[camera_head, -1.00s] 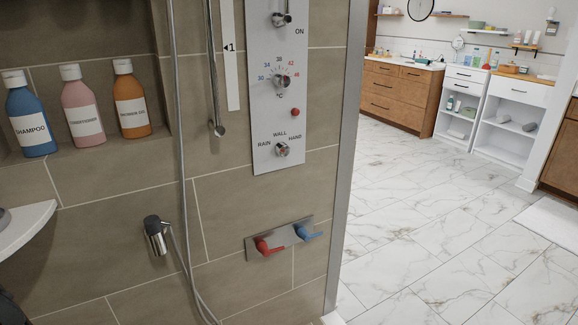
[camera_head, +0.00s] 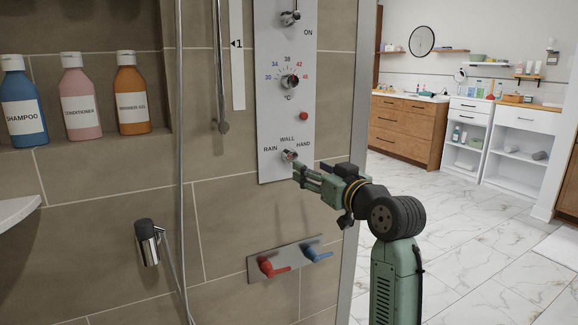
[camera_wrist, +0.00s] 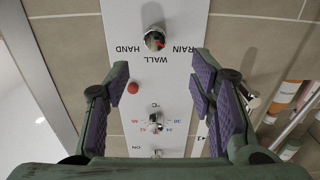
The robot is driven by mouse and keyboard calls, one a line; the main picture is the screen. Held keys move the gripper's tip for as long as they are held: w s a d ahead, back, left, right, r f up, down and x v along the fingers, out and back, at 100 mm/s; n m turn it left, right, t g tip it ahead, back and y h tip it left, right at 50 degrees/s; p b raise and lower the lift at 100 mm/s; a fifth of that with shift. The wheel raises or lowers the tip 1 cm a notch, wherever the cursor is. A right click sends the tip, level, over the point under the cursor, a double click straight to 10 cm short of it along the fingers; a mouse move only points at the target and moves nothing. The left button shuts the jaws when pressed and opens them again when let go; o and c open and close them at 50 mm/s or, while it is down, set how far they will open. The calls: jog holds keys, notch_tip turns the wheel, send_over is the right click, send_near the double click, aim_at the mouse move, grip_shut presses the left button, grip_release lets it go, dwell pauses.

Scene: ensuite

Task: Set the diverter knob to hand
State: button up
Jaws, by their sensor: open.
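The diverter knob (camera_head: 289,156) is a small chrome knob with a red mark, low on the light grey shower panel (camera_head: 275,120). The labels RAIN, WALL and HAND are printed around it. In the wrist view the knob (camera_wrist: 154,38) shows upside down at the top, beyond the fingertips. Its red mark seems to lie on the RAIN-WALL side, but its exact setting is too small to tell. My gripper (camera_head: 301,172) is open, its fingertips just below and right of the knob in the head view. In the wrist view my gripper (camera_wrist: 162,72) has nothing between its purple pads.
The temperature dial (camera_head: 289,82) and a red button (camera_head: 304,116) are higher on the panel. A hand-shower holder (camera_head: 147,243) and hose (camera_head: 180,200) are left. Several bottles stand in the niche.

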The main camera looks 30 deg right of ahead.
aim_at(293, 158)
jog(key=w, duration=0.3)
jog(key=w+p, duration=0.1)
jog(key=w, duration=0.6)
jog(key=shift+w+d+f, duration=0.15)
jog(key=shift+w+d, duration=0.05)
jog(key=shift+d, duration=0.15)
jog(key=shift+c, duration=0.4)
jog(key=c, duration=1.1)
